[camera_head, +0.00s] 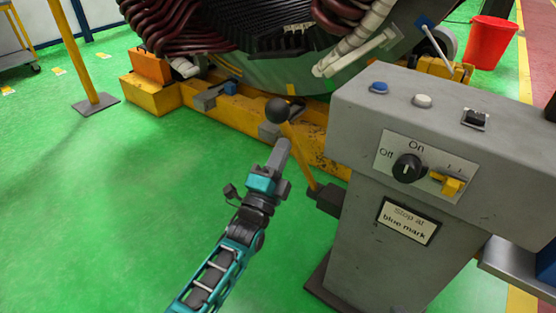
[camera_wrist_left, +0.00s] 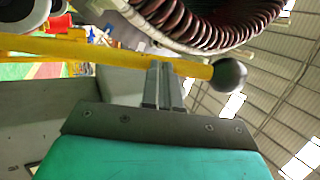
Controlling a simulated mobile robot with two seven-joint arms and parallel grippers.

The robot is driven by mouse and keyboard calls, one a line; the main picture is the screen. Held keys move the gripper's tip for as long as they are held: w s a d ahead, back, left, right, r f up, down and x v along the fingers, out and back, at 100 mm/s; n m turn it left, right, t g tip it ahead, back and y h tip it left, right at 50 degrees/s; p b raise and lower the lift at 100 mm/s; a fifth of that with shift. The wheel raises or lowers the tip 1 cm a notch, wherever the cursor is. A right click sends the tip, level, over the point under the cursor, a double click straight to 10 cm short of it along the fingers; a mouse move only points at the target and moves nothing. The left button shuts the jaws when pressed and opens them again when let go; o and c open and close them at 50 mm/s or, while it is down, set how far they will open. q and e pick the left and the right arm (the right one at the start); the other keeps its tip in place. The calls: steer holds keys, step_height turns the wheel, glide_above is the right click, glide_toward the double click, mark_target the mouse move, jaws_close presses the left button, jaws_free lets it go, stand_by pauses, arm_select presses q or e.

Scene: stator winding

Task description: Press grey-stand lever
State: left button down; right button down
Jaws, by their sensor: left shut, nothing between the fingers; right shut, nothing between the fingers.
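The grey stand (camera_head: 375,235) fills the right of the head view. Its lever (camera_head: 298,150) is a yellow rod with a black ball knob (camera_head: 277,110), rising tilted from a dark pivot block (camera_head: 325,199) at the stand's left side. My left gripper (camera_head: 281,147) is shut and empty, just left of the rod below the knob. In the left wrist view, the shut fingers (camera_wrist_left: 164,70) overlap the yellow rod, and the knob (camera_wrist_left: 229,75) is to their right. I cannot tell whether they touch the rod. My right gripper is not in view.
The stand's top has a blue button (camera_head: 379,87), a white button (camera_head: 423,101) and a black switch (camera_head: 476,118). Its front has a black knob (camera_head: 408,168) and a yellow switch (camera_head: 452,186). The large stator (camera_head: 275,75) stands behind on a yellow base.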

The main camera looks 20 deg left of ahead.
mark_target(289, 137)
steer(key=shift+r, duration=0.2)
